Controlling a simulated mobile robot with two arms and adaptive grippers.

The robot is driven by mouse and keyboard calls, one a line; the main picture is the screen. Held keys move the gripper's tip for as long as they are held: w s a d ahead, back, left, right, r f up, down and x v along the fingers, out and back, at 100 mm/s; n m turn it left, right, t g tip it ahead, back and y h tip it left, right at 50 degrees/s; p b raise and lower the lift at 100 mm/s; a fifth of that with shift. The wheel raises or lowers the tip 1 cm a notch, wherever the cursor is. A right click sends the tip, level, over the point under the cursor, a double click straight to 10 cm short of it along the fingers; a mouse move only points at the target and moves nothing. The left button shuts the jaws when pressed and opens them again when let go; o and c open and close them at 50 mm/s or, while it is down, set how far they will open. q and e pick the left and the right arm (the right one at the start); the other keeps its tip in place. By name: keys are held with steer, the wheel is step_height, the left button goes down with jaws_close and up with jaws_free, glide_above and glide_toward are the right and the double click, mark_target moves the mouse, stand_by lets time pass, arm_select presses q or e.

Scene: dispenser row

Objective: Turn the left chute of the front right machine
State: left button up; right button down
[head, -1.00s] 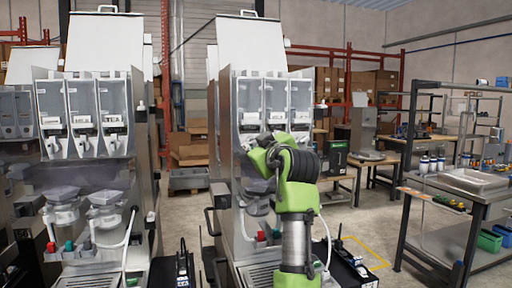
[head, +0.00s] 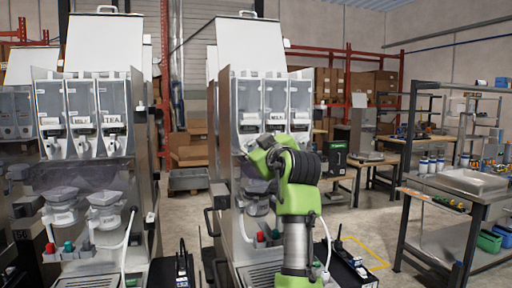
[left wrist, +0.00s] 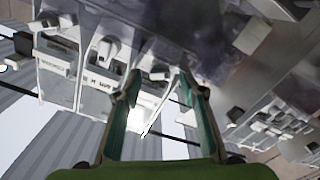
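The front right machine (head: 228,190) has several clear canisters in a row, with white chutes at their lower ends. Its left canister (head: 248,98) shows in the head view; the chute below it is largely hidden behind my left gripper (head: 258,150). In the left wrist view, which looks upside down, my left gripper (left wrist: 154,90) has its two fingers apart. A white chute (left wrist: 160,74) appears just beyond and between the fingertips; I cannot tell whether they touch it. Another chute (left wrist: 107,46) is to its left. My right gripper is out of view.
A similar machine (head: 95,170) stands to the left, with a gap between the two. A metal workbench (head: 440,190) with bottles and a tray is at the right. Cardboard boxes (head: 362,85) stand on racks behind.

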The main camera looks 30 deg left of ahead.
arm_select(q)
steer(key=v, duration=0.7)
steer(key=shift+f, duration=0.15)
stand_by(0.3)
